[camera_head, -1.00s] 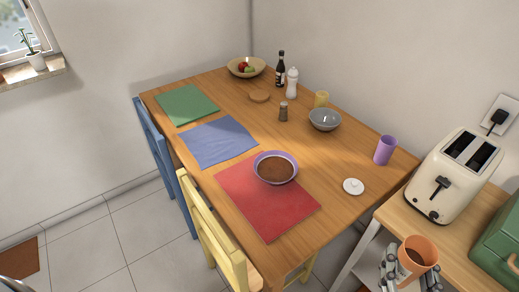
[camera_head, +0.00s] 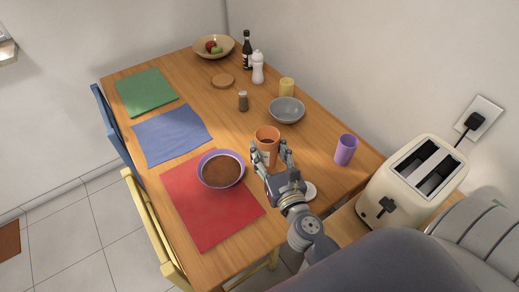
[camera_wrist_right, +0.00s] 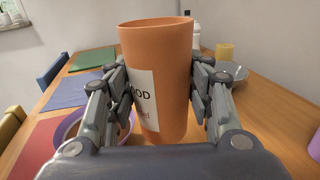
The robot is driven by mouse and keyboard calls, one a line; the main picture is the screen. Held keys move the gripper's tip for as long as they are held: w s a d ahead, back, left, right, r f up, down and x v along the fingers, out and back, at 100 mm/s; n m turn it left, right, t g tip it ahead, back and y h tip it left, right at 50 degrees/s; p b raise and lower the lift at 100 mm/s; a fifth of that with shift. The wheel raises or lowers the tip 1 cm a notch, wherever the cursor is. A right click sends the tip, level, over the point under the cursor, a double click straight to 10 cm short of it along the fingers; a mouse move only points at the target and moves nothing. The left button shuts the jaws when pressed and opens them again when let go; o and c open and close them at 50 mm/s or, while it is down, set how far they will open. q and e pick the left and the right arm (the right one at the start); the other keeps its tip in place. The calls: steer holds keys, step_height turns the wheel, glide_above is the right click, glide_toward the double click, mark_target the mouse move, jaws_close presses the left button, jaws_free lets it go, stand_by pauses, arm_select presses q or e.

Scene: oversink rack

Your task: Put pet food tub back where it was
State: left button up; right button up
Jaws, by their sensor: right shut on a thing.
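The pet food tub (camera_head: 267,140) is an orange, open-topped cup with a white label. My right gripper (camera_head: 271,165) is shut on its sides, over the table between the purple bowl and the grey bowl. In the right wrist view the tub (camera_wrist_right: 160,70) stands nearly upright between the fingers, with label letters "OD" showing. I cannot tell whether its base touches the table. A purple bowl (camera_head: 221,170) full of brown food sits on the red placemat (camera_head: 205,222). A white lid (camera_head: 310,190) lies partly hidden behind my right wrist. My left gripper is out of view.
A grey bowl (camera_head: 287,110), purple cup (camera_head: 345,150), yellow cup (camera_head: 286,87) and small shaker (camera_head: 243,101) stand around the tub on the wooden table (camera_head: 190,95). The toaster (camera_head: 410,185) is at the right. Bare table lies left of the grey bowl.

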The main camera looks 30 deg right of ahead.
mark_target(266, 140)
steer(key=w, duration=0.2)
steer(key=w+d, duration=0.1)
steer(key=shift+w+d+r+h+p, duration=0.1)
steer(key=shift+w+r+h+p, duration=0.2)
steer(key=shift+w+r+p, duration=0.1)
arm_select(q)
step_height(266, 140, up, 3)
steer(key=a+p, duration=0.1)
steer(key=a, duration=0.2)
arm_select(e)
steer(key=w+d+m+h, duration=0.1)
steer(key=w+d, duration=0.1)
steer(key=w, duration=0.3)
steer(key=f+b, duration=0.1)
steer(key=f, duration=0.1)
steer(key=f+b, duration=0.3)
steer(key=f, duration=0.1)
steer(key=shift+w+f+b, duration=0.25)
steer(key=shift+f+b, duration=0.05)
steer(key=shift+f, duration=0.1)
step_height(266, 140, down, 2)
steer(key=shift+f+b, duration=0.25)
steer(key=shift+b, duration=0.55)
steer(key=shift+d+f, duration=0.1)
steer(key=shift+f, duration=0.2)
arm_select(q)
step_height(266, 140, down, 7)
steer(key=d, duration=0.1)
